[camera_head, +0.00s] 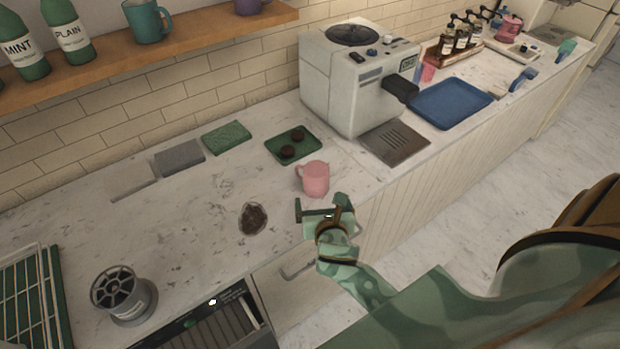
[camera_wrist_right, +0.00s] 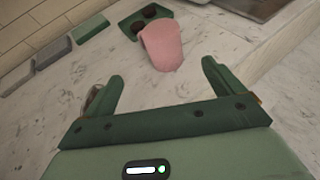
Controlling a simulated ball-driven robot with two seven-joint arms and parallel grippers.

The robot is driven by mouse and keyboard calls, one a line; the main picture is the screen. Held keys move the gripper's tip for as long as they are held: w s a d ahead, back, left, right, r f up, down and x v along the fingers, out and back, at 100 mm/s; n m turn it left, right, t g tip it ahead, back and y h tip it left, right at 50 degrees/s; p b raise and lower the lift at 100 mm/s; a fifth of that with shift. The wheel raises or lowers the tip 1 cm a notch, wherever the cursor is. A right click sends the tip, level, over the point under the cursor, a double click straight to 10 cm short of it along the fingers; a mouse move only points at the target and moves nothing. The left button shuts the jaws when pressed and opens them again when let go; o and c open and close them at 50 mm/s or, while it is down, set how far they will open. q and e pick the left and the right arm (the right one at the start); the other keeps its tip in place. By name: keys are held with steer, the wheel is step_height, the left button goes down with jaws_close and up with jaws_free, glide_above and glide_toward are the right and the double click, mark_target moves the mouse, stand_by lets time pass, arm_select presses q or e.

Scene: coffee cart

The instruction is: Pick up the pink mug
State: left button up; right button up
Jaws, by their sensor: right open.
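The pink mug (camera_head: 315,179) stands upright on the marble counter, in front of the green tray, with its handle toward the left in the head view. In the right wrist view the mug (camera_wrist_right: 161,46) is ahead of the fingers, roughly centred between them but beyond their tips. My right gripper (camera_head: 322,203) is open and empty, just in front of the mug at the counter's front edge. Its two green fingers (camera_wrist_right: 160,76) are spread wide in the wrist view. I cannot see my left gripper.
A green tray (camera_head: 272,149) with dark round pieces lies behind the mug. A coffee machine (camera_head: 335,85) and a metal drip plate (camera_head: 408,148) stand to the right. A dark brown patch (camera_head: 253,219) lies to the left. A grey grinder-like item (camera_head: 134,305) stands front left.

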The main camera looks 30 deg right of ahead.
mark_target(319, 184)
steer(key=b+x, duration=0.1)
steer(key=x, duration=0.8)
steer(key=shift+s+f+b, duration=0.1)
steer(key=shift+f+b, duration=0.05)
steer(key=shift+b, duration=0.2)
steer(key=b+x, duration=0.1)
steer(key=x, duration=0.1)
steer(key=b+x, duration=0.1)
steer(key=x, duration=0.2)
steer(key=shift+d+f, duration=0.3)
steer(key=shift+f, duration=0.15)
steer(key=shift+r, duration=0.1)
steer(key=c, duration=1.2)
steer(key=shift+r, duration=0.1)
steer(key=shift+c, duration=0.8)
